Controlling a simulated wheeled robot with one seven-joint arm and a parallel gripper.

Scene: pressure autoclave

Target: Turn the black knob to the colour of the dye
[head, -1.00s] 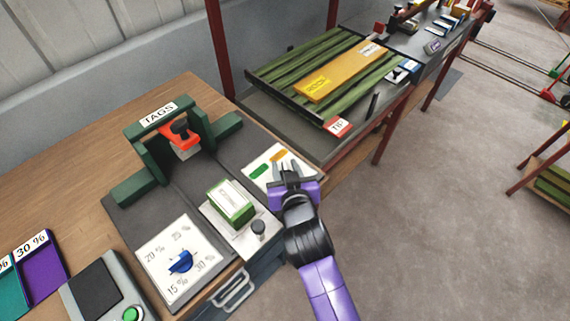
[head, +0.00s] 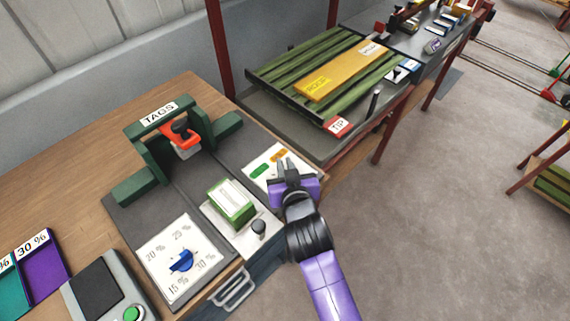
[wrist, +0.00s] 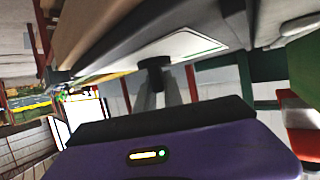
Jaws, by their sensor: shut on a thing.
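My purple gripper (head: 287,165) is over a white panel (head: 257,172) at the right edge of the bench. The panel shows a green mark (head: 258,171) and an orange mark (head: 277,156). In the wrist view, the black knob (wrist: 155,64) stands out from the panel and sits at the fingertips, which are shut on it. In the head view my gripper hides the knob, and I cannot tell its pointing direction. I cannot clearly identify the dye; a yellow-orange plank (head: 345,72) lies on green bars on the rack behind.
A green box (head: 231,203) and a small dark knob (head: 258,227) stand left of my arm. A percent dial with a blue knob (head: 181,261) is nearer the front. A green TAGS frame (head: 157,113) stands behind. Open floor lies to the right.

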